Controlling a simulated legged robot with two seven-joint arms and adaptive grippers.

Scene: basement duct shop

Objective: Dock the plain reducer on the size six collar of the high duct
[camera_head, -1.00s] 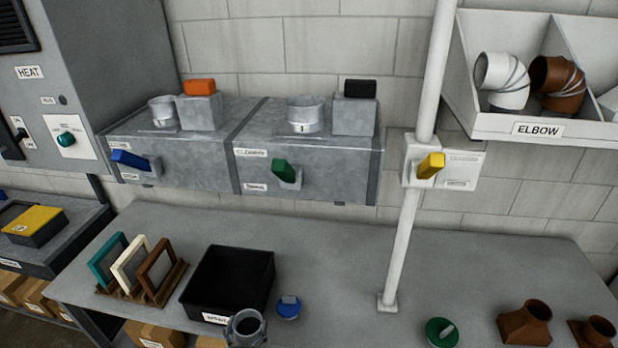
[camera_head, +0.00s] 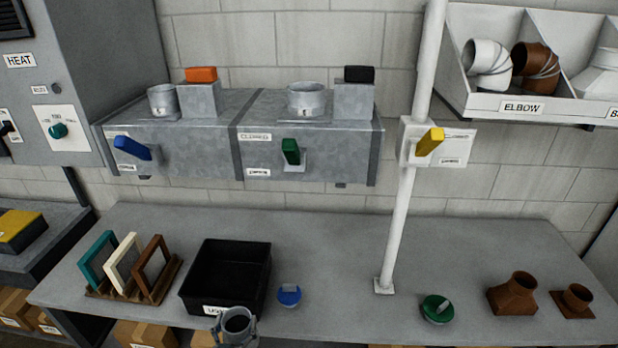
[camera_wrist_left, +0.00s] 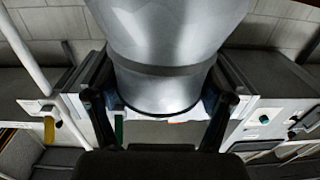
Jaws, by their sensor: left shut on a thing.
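My left gripper (camera_head: 236,343) is at the bottom edge of the head view, mostly cut off. It is shut on a plain grey reducer (camera_head: 238,325), whose round open end faces up. In the left wrist view the reducer (camera_wrist_left: 165,40) fills the top middle, between the two fingers (camera_wrist_left: 160,105). The high duct (camera_head: 195,135) is a grey metal box on the wall. A left collar (camera_head: 163,102) and a right collar (camera_head: 307,100) stand on its top, both open and empty. Their size marks are too small to read surely. The reducer is well below and in front of the duct.
An orange-topped block (camera_head: 200,97) and a black-topped block (camera_head: 354,98) stand beside the collars. Blue (camera_head: 132,148) and green (camera_head: 291,152) handles stick out of the duct's front. A white post (camera_head: 400,220) rises from the bench. A black bin (camera_head: 228,276) stands behind the reducer.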

